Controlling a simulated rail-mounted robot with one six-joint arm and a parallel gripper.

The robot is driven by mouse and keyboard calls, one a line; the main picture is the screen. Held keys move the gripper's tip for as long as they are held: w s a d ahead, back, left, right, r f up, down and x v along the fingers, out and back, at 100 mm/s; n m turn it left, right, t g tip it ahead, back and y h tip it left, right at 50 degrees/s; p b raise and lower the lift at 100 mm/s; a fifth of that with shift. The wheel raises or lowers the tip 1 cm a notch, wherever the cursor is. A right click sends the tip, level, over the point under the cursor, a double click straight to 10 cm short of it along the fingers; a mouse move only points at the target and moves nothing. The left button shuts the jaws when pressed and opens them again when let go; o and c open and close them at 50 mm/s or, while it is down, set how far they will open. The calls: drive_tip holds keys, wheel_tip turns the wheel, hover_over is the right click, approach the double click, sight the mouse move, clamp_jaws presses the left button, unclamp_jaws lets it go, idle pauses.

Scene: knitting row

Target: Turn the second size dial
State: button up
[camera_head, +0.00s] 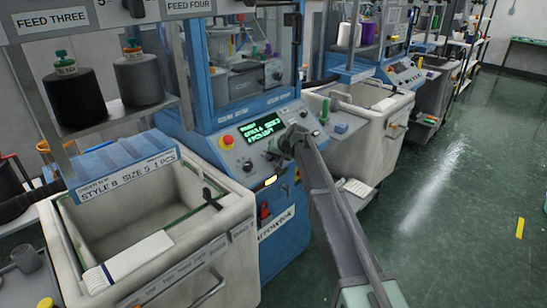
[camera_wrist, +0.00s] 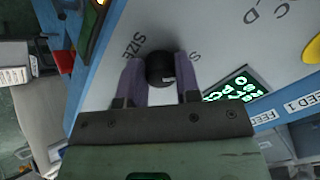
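The size dial (camera_wrist: 160,68) is a round black knob with a pale mark, on the grey panel beside the printed word SIZE in the wrist view. My gripper (camera_wrist: 161,72) has a finger on each side of it, and the knob fills the gap between them. In the head view my gripper (camera_head: 290,142) is at the right part of the nearer blue machine's control panel (camera_head: 236,146) and hides the dial. The green-lit display (camera_head: 260,129) is left of it; its text is hard to read. It is partly in the wrist view (camera_wrist: 232,88).
A red button (camera_head: 227,140) and a small black knob (camera_head: 248,167) are left on the panel. A white bin (camera_head: 240,238) with a card reading STYLE B SIZE 5 1 PCS (camera_head: 128,174) stands left. Another bin (camera_head: 372,130) stands right. The green floor (camera_head: 470,190) is open at right.

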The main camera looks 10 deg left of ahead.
drive_tip(key=o, duration=0.5)
drive_tip(key=shift+c, duration=0.2)
drive_tip(key=p+v, duration=0.8)
drive_tip(key=v, duration=0.3)
drive_tip(key=s+d+f+g+h, duration=0.1)
drive_tip(key=s+d+h, duration=0.1)
drive_tip(key=s+d, duration=0.5)
drive_tip(key=s+d+f+m+g+h, duration=0.1)
drive_tip(key=s+d, duration=0.6)
drive_tip(key=s, duration=1.3)
drive_tip(key=s+d+f+g+h, duration=0.2)
drive_tip(key=s+d, duration=0.5)
drive_tip(key=s, duration=0.7)
drive_tip(key=shift+m+g+h, duration=0.3)
drive_tip(key=shift+g+h, duration=0.1)
drive_tip(key=shift+h, duration=0.3)
